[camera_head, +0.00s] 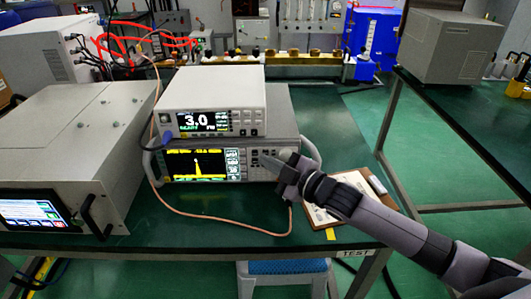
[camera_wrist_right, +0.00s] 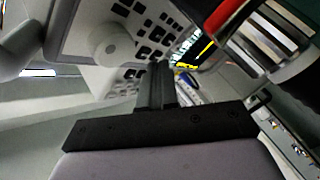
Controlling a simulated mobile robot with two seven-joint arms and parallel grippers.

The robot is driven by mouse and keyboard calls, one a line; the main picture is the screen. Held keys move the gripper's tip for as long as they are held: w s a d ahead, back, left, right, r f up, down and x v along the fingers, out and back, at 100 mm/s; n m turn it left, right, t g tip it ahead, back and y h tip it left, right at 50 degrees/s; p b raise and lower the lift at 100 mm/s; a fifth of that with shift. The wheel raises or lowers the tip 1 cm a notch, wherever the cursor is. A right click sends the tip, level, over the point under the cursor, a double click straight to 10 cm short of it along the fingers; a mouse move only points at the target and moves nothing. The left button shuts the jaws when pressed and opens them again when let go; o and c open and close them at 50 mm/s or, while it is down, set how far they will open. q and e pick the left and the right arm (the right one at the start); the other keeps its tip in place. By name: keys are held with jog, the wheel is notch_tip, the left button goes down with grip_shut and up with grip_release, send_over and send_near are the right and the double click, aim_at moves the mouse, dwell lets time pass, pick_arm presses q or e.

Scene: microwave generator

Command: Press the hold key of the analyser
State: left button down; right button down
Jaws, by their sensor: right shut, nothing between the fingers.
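The analyser (camera_head: 248,176) is the lower instrument of a stack of two on the bench, with a lit screen (camera_head: 196,164) showing a yellow trace. Its keys (camera_wrist_right: 150,35) show as dark squares beside a round light knob (camera_wrist_right: 112,47) in the right wrist view. I cannot read which one is the hold key. My right gripper (camera_head: 266,160) is shut and empty, at the right part of the analyser's front. Its fingers also show in the right wrist view (camera_wrist_right: 157,80), pointing toward the panel. The gripper hides some keys, and contact cannot be told. My left gripper is not in view.
A white instrument (camera_head: 212,97) reading 3.0 stands on the analyser. A copper-coloured cable (camera_head: 205,216) loops across the bench in front. A large grey unit (camera_head: 60,145) stands at the left. A clipboard (camera_head: 318,214) lies under my right arm.

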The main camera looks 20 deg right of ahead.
jog(key=shift+w+d, duration=0.15)
jog(key=shift+w, duration=0.4)
dwell(0.5)
jog(key=shift+s, duration=0.1)
dwell(0.3)
jog(key=shift+s+a+p, duration=0.2)
jog(key=shift+s+p, duration=0.25)
jog(key=shift+s, duration=0.2)
jog(key=s+p, duration=0.1)
jog(key=s, duration=0.1)
jog(key=s+a+p, duration=0.1)
jog(key=s, duration=0.1)
jog(key=shift+s+a, duration=0.2)
jog(key=shift+s, duration=0.2)
dwell(0.6)
